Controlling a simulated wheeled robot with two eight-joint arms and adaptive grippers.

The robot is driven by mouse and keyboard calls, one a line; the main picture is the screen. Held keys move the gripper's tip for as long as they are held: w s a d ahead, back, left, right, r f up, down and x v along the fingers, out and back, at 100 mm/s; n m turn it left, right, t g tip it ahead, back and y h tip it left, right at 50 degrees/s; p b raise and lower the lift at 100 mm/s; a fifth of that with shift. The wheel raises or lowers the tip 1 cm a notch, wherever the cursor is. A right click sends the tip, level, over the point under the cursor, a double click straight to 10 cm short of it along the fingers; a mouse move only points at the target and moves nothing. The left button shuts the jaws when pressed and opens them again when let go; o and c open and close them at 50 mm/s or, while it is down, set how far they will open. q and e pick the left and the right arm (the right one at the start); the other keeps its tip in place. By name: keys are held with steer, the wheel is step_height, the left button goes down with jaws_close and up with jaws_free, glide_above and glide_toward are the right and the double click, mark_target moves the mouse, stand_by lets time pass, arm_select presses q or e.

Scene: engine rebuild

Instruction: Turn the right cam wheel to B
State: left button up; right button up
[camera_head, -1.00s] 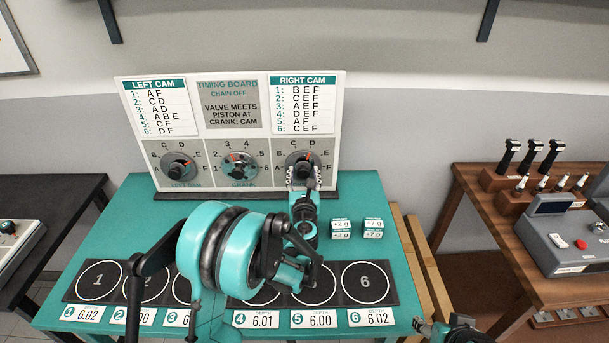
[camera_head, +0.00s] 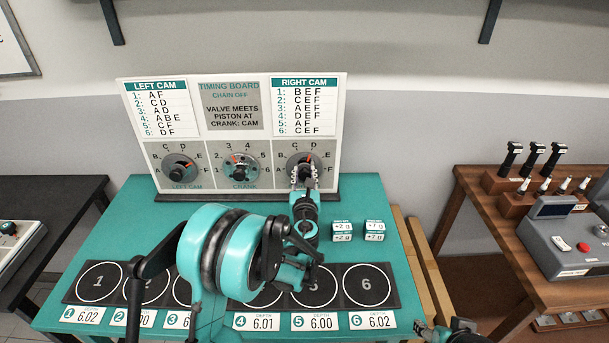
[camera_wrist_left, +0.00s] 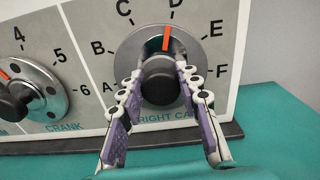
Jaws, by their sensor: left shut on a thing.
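The right cam wheel (camera_head: 288,161) is a grey disc with a dark knob at the lower right of the white timing board (camera_head: 265,147). In the left wrist view the wheel (camera_wrist_left: 127,57) has letters A to F around it. Its red mark stands at the top, between C and D and closer to D. My left gripper (camera_head: 304,176) is at this wheel, its fingers shut on the dark knob (camera_wrist_left: 160,84) from both sides.
The crank wheel (camera_head: 241,168) and left cam wheel (camera_head: 179,168) sit to the left on the board. Small white weight boxes (camera_head: 374,231) stand on the teal table (camera_head: 385,265) right of my left wrist. A black numbered mat (camera_head: 338,297) lies in front.

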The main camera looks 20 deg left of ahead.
arm_select(q)
steer(key=n, duration=0.4)
steer(key=shift+b, duration=0.4)
steer(key=n, duration=0.3)
steer(key=shift+a+f+n+b, duration=0.1)
steer(key=shift+n+b, duration=0.2)
steer(key=n, duration=0.4)
steer(key=shift+f+n+b, duration=0.1)
steer(key=shift+n+b, duration=0.35)
steer(key=shift+n, duration=1.25)
steer(key=shift+s, duration=0.1)
steer(key=o, duration=1.2)
steer(key=shift+c, duration=0.2)
